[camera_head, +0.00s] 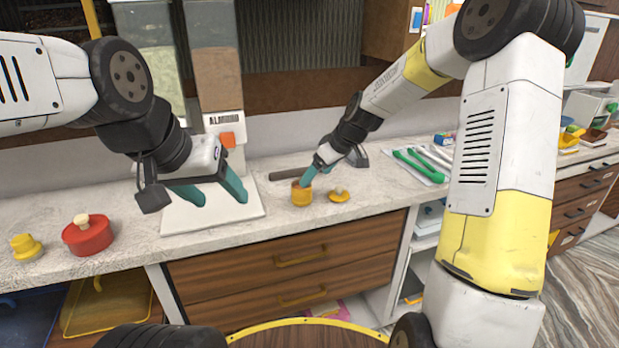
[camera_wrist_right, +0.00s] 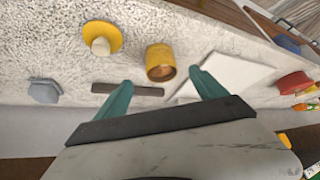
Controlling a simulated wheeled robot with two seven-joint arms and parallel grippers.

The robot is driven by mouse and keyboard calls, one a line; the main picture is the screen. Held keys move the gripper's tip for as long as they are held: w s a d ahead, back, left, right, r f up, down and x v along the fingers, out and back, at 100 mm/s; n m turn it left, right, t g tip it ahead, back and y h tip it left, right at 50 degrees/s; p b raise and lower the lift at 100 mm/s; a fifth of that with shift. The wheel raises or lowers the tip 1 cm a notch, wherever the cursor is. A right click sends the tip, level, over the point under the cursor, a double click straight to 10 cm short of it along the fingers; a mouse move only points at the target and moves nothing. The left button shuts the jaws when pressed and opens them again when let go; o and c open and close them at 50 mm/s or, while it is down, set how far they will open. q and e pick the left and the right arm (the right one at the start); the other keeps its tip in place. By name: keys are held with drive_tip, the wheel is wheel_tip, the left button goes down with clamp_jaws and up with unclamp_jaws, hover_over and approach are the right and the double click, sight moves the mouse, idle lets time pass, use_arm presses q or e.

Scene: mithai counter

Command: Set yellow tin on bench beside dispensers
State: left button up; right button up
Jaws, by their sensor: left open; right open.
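A small open yellow tin (camera_head: 301,196) stands upright on the pale bench, with brown showing inside it in the right wrist view (camera_wrist_right: 160,58). Its yellow lid (camera_head: 339,196) with a cream knob lies beside it, also in the right wrist view (camera_wrist_right: 115,32). My left gripper (camera_head: 215,192) is open and empty over a white board. The dispensers (camera_head: 216,75) stand at the back left, one labelled ALMOND.
The white board (camera_head: 245,211) lies in front of the dispensers. A red lidded tin (camera_head: 88,238) and another yellow tin (camera_head: 26,248) stand at left. A dark bar (camera_head: 290,173) lies behind the open tin. Green-handled tools (camera_head: 418,166) lie at right.

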drive_tip(key=s+d+r+m+h, duration=0.25)
drive_tip(key=s+d+r, duration=0.25)
drive_tip(key=s+r, duration=0.8)
drive_tip(key=s+d+m+t, duration=0.1)
drive_tip(key=s+d+m, duration=0.1)
drive_tip(key=s, duration=0.7)
drive_tip(key=s+d+r+m, duration=0.1)
drive_tip(key=s+d+m, duration=0.2)
drive_tip(key=s, duration=0.6)
drive_tip(key=shift+s+d+r+m+t, duration=0.2)
drive_tip(key=shift+s+m+t, duration=0.2)
drive_tip(key=shift+m, duration=0.45)
